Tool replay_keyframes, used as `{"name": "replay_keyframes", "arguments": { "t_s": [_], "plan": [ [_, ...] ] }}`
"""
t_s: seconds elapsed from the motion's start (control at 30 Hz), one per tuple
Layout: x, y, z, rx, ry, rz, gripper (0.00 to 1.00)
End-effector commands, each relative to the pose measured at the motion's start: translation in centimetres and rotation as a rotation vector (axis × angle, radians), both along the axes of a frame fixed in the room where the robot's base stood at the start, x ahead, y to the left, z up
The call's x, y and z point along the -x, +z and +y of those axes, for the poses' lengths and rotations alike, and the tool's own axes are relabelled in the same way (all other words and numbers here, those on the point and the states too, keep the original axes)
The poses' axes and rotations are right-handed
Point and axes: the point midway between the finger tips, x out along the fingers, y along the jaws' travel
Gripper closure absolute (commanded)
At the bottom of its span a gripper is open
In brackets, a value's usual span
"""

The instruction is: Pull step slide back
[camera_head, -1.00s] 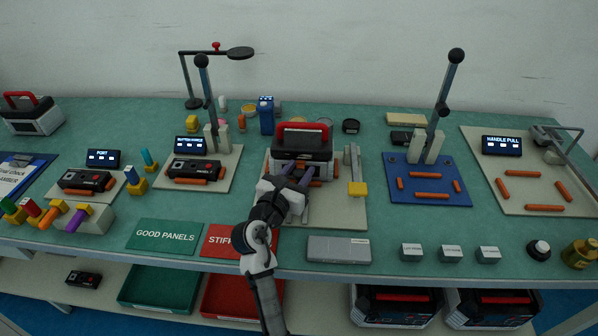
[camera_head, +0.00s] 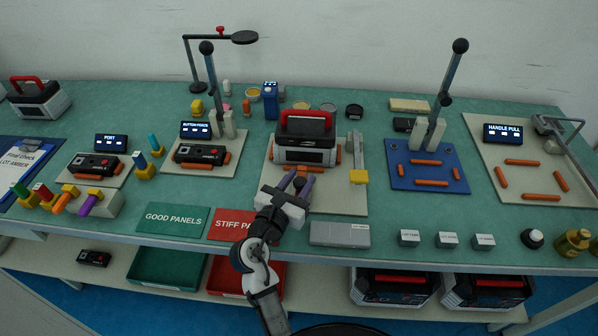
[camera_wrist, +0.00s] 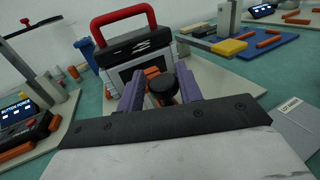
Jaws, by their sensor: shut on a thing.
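The step slide's round black knob (camera_wrist: 163,88) stands between the purple fingers of my gripper (camera_wrist: 160,93) in the wrist view. My gripper (camera_head: 299,184) is shut on this knob, just in front of a grey and black device with a red handle (camera_head: 304,140). The device stands upright on a beige board (camera_head: 340,202). The slide's body below the knob is mostly hidden by my fingers and wrist.
A panel on a beige fixture (camera_head: 200,155) is to the left. A flat grey box (camera_head: 340,234) and a red mat (camera_head: 232,224) lie near the front edge. A blue lever fixture (camera_head: 428,178) is farther right.

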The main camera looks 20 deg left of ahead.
Motion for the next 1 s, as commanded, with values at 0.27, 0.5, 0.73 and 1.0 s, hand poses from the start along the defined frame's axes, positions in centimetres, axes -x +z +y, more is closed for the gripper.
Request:
{"name": "replay_keyframes", "arguments": {
  "t_s": [0.27,0.5,0.73,1.0],
  "plan": [
    [-0.1,-0.1,-0.8,0.006,-0.022,0.003,0.57],
    [-0.1,-0.1,-0.5,0.004,-0.015,0.002,0.49],
    [-0.1,-0.1,-0.3,0.003,-0.010,0.003,0.49],
    [2.4,-0.4,0.0,0.003,-0.006,0.002,0.49]
  ]
}}
